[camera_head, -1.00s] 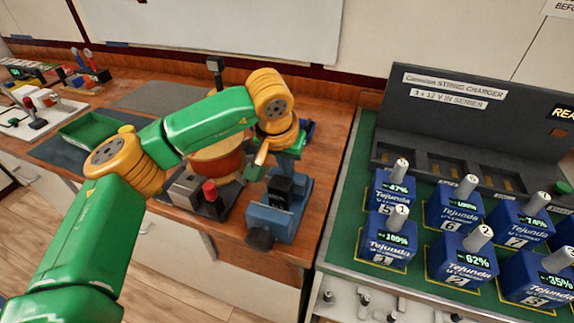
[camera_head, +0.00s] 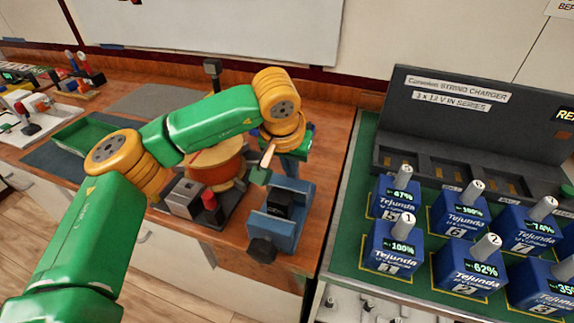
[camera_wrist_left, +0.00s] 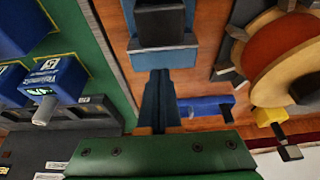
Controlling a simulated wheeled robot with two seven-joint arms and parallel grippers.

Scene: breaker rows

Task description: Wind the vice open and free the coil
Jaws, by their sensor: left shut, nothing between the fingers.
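The blue vice (camera_head: 290,233) stands at the front edge of the wooden bench, with a dark knob (camera_head: 262,250) on its near end. A black block (camera_head: 279,203), seemingly the coil, sits between its jaws; no winding can be made out. In the left wrist view the vice (camera_wrist_left: 160,58) and the black block (camera_wrist_left: 160,22) are at the top centre. My left gripper (camera_wrist_left: 158,76) is shut and empty, its fingers pointing toward the vice; whether they touch it is unclear. In the head view the wrist partly hides this gripper (camera_head: 289,167) just behind the vice. My right gripper is not seen.
A reddish drum (camera_head: 217,170) and a unit with a red knob (camera_head: 209,200) stand left of the vice. A green tray (camera_head: 88,128) lies far left.

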